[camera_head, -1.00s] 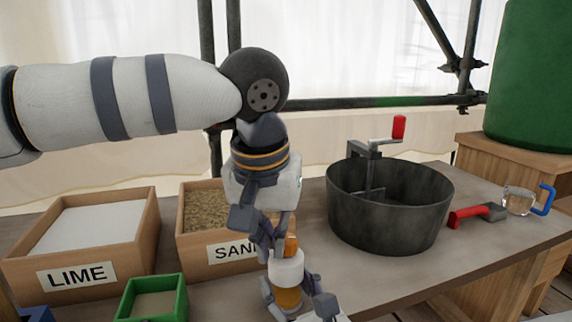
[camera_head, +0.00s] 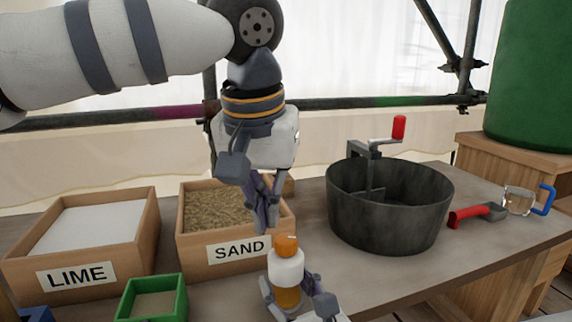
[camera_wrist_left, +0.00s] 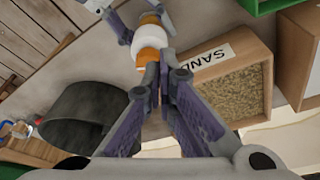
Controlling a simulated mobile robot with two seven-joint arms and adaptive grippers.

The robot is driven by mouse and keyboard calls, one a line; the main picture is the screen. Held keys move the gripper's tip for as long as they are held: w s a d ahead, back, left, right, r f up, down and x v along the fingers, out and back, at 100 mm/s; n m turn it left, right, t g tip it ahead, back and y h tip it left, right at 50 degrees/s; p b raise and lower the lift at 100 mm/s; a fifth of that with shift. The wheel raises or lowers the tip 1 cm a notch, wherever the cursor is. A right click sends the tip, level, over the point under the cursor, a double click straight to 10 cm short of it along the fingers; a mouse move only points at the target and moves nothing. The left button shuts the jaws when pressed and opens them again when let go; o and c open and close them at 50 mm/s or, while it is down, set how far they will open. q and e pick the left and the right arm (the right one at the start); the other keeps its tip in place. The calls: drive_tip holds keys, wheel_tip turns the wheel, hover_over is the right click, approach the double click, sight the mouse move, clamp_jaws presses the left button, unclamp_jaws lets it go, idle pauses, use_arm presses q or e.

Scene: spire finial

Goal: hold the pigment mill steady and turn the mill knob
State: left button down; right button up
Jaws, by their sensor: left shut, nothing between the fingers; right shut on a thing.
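The pigment mill (camera_head: 286,268) stands upright near the front of the table, with a white band around an amber body and an orange mill knob (camera_head: 287,241) on top. My right gripper (camera_head: 288,300) is shut around the mill's lower body, low in the head view. My left gripper (camera_head: 270,226) is shut and empty, with its fingers pointing down, above and just left of the knob in the picture. In the left wrist view the shut fingertips (camera_wrist_left: 163,68) appear close to the knob (camera_wrist_left: 151,58); a gap is hard to judge there.
A sand crate (camera_head: 238,250) stands behind the mill and a lime crate (camera_head: 76,274) farther left. A green tray (camera_head: 183,299) is at front left. A dark tub (camera_head: 390,218) with a red-handled crank stands right, then a red-handled tool (camera_head: 470,215) and a jug (camera_head: 518,202).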

sight(286, 244)
use_arm(q)
drive_tip(key=shift+r, duration=0.35)
drive_tip(key=shift+d, duration=0.1)
drive_tip(key=d+f, duration=0.1)
drive_tip(key=f, duration=0.1)
drive_tip(key=d+f, duration=0.1)
drive_tip(key=f, duration=0.3)
drive_tip(key=shift+d, duration=0.4)
drive_tip(key=shift+f, duration=0.1)
